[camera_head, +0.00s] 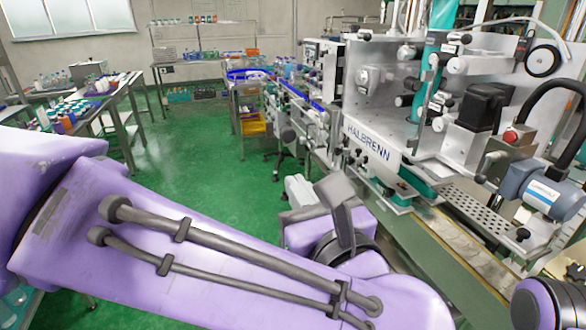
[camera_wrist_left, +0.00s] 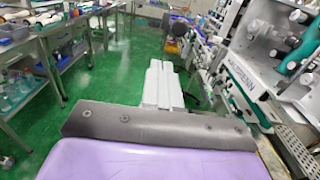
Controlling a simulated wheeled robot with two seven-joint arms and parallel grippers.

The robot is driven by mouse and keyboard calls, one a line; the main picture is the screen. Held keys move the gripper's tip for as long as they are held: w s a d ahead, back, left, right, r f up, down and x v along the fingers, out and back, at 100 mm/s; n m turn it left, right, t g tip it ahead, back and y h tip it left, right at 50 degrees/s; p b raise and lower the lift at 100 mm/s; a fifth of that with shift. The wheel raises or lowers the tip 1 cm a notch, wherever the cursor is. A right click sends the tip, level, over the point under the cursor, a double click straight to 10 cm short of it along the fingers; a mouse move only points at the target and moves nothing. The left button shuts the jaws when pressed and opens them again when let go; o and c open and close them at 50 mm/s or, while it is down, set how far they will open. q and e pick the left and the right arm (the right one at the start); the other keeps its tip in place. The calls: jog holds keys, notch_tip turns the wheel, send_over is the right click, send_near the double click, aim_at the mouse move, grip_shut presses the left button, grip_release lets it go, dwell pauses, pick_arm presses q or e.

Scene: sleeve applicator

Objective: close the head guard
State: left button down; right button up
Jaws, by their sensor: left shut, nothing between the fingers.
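The sleeve applicator (camera_head: 372,146), a grey-white machine marked HALBRENN, fills the right of the head view. It also shows at the right of the left wrist view (camera_wrist_left: 243,75). A teal sleeve web (camera_head: 432,55) runs down through its head. I cannot make out a separate head guard or tell how far open it stands. My left gripper (camera_head: 298,186) is shut and empty over the green floor, left of the machine and apart from it. Its pale fingers lie together in the left wrist view (camera_wrist_left: 159,66). My right gripper is out of view.
A conveyor (camera_head: 450,245) runs along the machine's front. A blue motor (camera_head: 541,190) and a red button (camera_head: 510,136) stick out at the right. A table with bottles (camera_head: 110,103) stands at the left. The green floor (camera_head: 190,150) between is clear.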

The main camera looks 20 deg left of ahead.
aim_at(268, 145)
pick_arm(q)
jog(key=p+x, duration=0.5)
jog(key=x, duration=0.6)
jog(key=shift+w+a, duration=0.2)
jog(key=shift+w, duration=0.05)
jog(key=shift+w+a+f, duration=0.1)
jog(key=shift+w+a, duration=0.1)
jog(key=shift+w, duration=0.05)
